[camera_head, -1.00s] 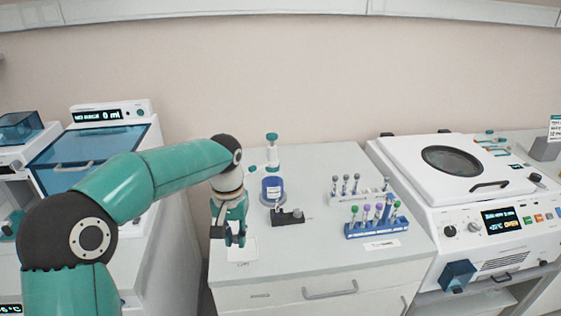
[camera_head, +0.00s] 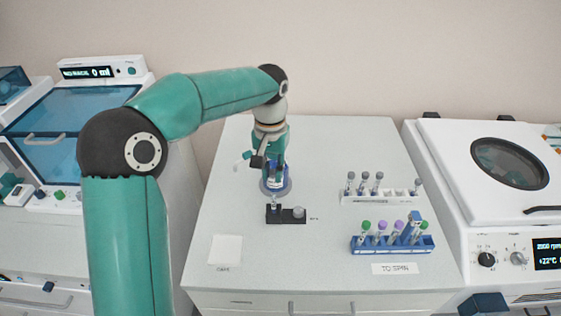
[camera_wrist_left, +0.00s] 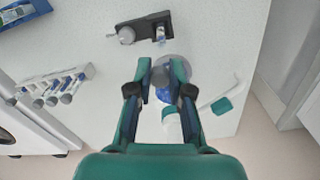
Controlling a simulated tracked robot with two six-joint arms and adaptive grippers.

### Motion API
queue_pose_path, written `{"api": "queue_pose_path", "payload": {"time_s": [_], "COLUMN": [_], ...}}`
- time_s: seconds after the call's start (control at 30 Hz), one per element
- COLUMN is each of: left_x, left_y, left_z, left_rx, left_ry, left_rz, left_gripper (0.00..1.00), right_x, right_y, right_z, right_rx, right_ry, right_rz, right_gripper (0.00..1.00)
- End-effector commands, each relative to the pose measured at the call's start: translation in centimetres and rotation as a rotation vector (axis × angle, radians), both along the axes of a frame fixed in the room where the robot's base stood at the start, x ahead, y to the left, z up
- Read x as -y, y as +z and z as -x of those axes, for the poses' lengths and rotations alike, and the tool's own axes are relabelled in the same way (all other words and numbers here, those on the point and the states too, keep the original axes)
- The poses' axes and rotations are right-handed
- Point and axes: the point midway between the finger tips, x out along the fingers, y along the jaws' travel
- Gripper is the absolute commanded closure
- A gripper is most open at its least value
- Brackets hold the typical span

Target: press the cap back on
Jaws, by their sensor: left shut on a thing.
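My left gripper (camera_head: 275,184) points down behind a small dark block (camera_head: 290,216) on the bench. In the left wrist view its fingertips (camera_wrist_left: 161,76) are shut on a small grey cap (camera_wrist_left: 160,77). The tube (camera_head: 277,204) stands in the left part of the block; in the wrist view it (camera_wrist_left: 161,35) shows no cap on its top. The cap is apart from the tube, on the far side of the block, above a blue container (camera_wrist_left: 164,95). The fingers hide the cap in the head view. My right gripper is not in view.
The blue container stands on a round grey base (camera_head: 267,191). A blue rack (camera_head: 390,246) and a white rack (camera_head: 360,198) with several tubes stand at right. The white caps mat (camera_head: 225,250) is bare. A white bottle (camera_wrist_left: 171,118) with a spout is close behind the gripper.

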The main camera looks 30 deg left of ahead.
Motion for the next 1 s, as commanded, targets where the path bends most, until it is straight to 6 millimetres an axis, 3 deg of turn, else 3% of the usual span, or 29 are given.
{"api": "queue_pose_path", "payload": {"time_s": [0.57, 1.0], "left_x": [0.1, 0.2], "left_y": [-4.5, -5.5], "left_z": [0.0, -0.1], "left_rx": [-0.002, -0.001], "left_ry": [-0.001, -0.003], "left_rz": [0.001, 0.000], "left_gripper": [0.93, 0.93], "right_x": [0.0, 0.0], "right_y": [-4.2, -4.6], "right_z": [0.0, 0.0], "right_rx": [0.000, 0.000], "right_ry": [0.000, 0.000], "right_rz": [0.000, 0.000], "right_gripper": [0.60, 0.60]}}
